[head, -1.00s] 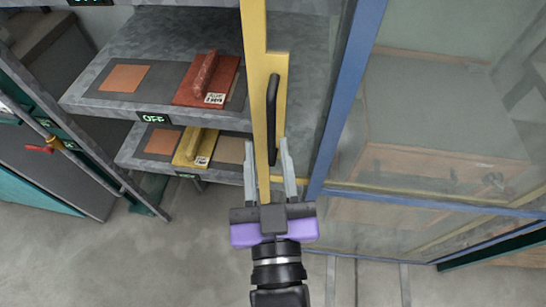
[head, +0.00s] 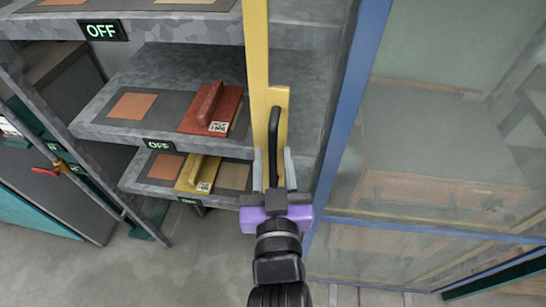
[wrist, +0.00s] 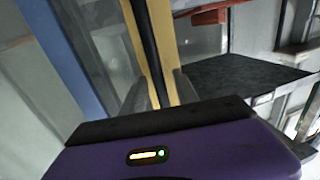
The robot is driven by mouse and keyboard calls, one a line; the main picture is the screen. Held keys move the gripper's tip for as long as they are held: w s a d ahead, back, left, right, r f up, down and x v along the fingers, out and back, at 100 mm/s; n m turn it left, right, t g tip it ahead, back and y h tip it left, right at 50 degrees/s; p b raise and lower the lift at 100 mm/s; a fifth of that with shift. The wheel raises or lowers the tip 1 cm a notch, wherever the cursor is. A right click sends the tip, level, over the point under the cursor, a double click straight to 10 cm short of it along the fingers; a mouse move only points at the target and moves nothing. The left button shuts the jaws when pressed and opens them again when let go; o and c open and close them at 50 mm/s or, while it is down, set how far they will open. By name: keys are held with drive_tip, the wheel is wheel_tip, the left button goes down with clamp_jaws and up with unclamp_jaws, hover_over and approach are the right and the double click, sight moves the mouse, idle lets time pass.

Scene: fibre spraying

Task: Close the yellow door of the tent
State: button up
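The yellow door (head: 257,80) shows as a narrow upright frame, seen nearly edge-on, with a black bar handle (head: 274,130) on its right side. It stands in front of the shelves, left of the tent's blue post (head: 345,110). My gripper (head: 273,165) is at the lower end of the handle, with one finger on each side of the handle and door edge. The fingers look apart. In the wrist view, the black handle (wrist: 145,45) and yellow frame (wrist: 163,45) run down between the fingers (wrist: 160,90). Contact with the handle cannot be made out.
Left of the door are grey shelves (head: 95,125) with a red-handled block (head: 210,108), a yellow one (head: 198,174) and green OFF signs (head: 101,30). Right is the tent's clear panel (head: 430,150) in blue frame. Grey floor (head: 170,270) is open below.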

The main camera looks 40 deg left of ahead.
drive_tip(key=shift+c, duration=0.5)
clamp_jaws()
idle(1.0)
